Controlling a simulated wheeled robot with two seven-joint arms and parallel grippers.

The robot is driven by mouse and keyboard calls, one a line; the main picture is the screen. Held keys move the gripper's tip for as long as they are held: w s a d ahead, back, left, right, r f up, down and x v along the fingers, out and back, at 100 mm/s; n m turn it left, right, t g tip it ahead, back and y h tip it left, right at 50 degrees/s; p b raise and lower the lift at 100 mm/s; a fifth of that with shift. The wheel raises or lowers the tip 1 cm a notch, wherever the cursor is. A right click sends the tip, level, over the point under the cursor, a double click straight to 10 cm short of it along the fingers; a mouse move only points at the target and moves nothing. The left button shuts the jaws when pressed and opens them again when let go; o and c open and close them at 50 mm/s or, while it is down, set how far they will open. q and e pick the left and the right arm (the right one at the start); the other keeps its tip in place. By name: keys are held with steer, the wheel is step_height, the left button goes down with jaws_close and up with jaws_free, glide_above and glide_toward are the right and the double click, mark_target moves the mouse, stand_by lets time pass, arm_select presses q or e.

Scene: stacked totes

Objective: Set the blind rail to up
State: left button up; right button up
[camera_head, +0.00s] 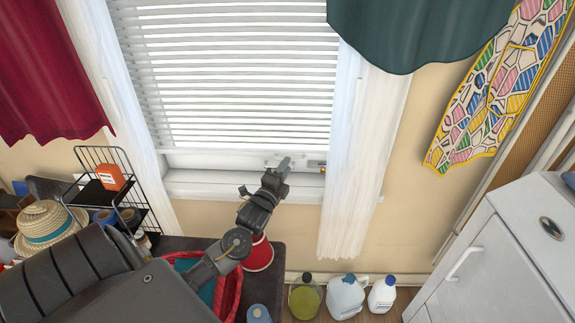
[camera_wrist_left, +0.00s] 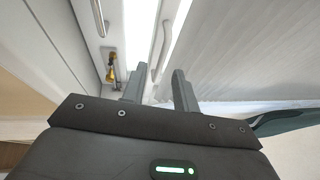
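The white slatted blind (camera_head: 235,75) hangs low over the window, its slats reaching nearly to the sill. A white rail (camera_head: 205,159) runs along its lower end. My left gripper (camera_head: 283,165) is in front of the rail's right part. In the left wrist view, my left gripper (camera_wrist_left: 158,75) has its two fingers apart with nothing clamped. A slim white handle (camera_wrist_left: 159,45) shows in line with the gap between the fingers. I cannot tell whether it lies between the tips or beyond them. The blind (camera_wrist_left: 245,50) fills the right side there. My right gripper is out of view.
A brass latch (camera_wrist_left: 111,66) is left of the fingers. The window sill (camera_head: 220,188) lies below the rail. A red basket (camera_head: 232,290) and red cup (camera_head: 260,253) are under my left arm. White curtains (camera_head: 355,165) flank the window. Bottles (camera_head: 346,297) stand at the wall.

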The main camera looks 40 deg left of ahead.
arm_select(q)
steer(key=shift+x, duration=0.95)
jaws_close()
